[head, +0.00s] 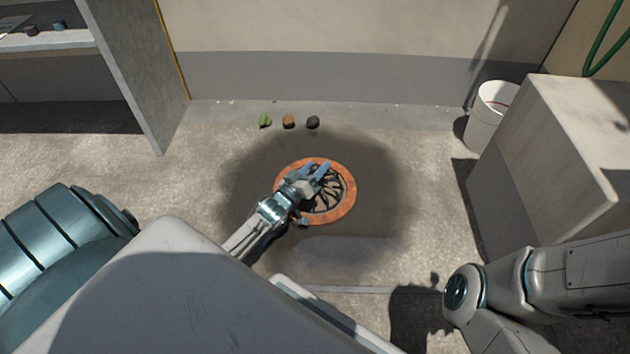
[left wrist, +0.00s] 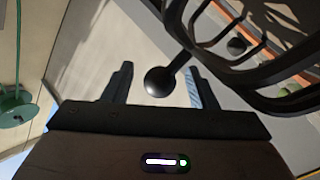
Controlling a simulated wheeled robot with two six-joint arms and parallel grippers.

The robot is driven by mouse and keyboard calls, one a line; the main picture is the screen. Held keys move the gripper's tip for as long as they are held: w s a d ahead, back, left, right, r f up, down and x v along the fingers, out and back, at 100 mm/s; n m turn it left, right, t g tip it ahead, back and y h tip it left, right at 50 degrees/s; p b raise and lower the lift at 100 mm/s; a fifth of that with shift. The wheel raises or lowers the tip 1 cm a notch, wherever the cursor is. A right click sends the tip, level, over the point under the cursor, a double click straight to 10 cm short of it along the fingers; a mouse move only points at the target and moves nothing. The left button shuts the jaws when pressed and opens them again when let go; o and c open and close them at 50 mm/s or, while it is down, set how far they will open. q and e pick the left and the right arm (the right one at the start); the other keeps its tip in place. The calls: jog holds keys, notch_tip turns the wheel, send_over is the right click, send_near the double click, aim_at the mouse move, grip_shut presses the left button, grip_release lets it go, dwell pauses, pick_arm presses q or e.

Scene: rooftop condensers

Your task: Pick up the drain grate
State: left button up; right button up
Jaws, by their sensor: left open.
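The drain grate (head: 330,194) is dark with curved bars and sits inside an orange-brown ring (head: 347,207) on the floor. My left gripper (head: 313,171) is over the grate's upper left part in the head view, covering some of it. In the left wrist view the black bars of the grate (left wrist: 262,88) fill the upper right. A round dark knob (left wrist: 160,80) on a short stem joined to the grate shows between my two open left fingers. Whether either finger touches it I cannot tell. My right gripper is out of view; only its arm shows at lower right.
A green leaf-like piece (head: 265,121), a brown lump (head: 288,122) and a dark stone (head: 313,122) lie beyond the ring. A white bucket (head: 485,125) and a large pale box (head: 545,165) stand at right. A grey panel (head: 135,75) stands at left. A dark patch surrounds the ring.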

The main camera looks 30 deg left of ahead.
pick_arm(q)
jog(key=shift+c, duration=0.2)
grip_shut()
jog(key=shift+r, duration=0.15)
